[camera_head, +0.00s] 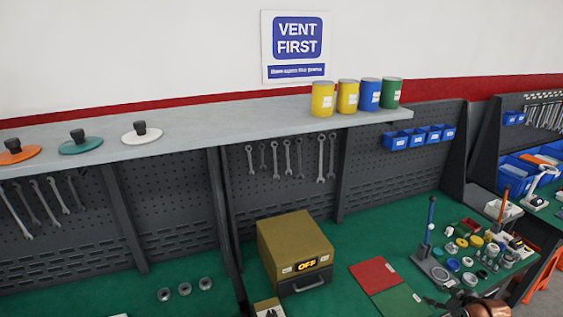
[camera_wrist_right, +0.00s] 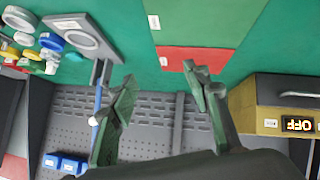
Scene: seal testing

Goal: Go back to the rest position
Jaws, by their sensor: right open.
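My right gripper (camera_wrist_right: 160,78) shows in the right wrist view with its two dark green fingers spread apart and nothing between them. In the head view the right gripper (camera_head: 447,303) is only partly in the picture at the bottom edge, near the red and green mat and the grey stand. My left gripper is in neither view.
A tan box (camera_head: 296,250) reading OFF stands on the green bench. A red panel (camera_head: 374,274) and a green panel (camera_head: 398,301) lie beside it. A grey stand (camera_head: 433,270) with a blue lever and several small coloured parts are at right. A grey shelf (camera_head: 220,117) holds lids and cans.

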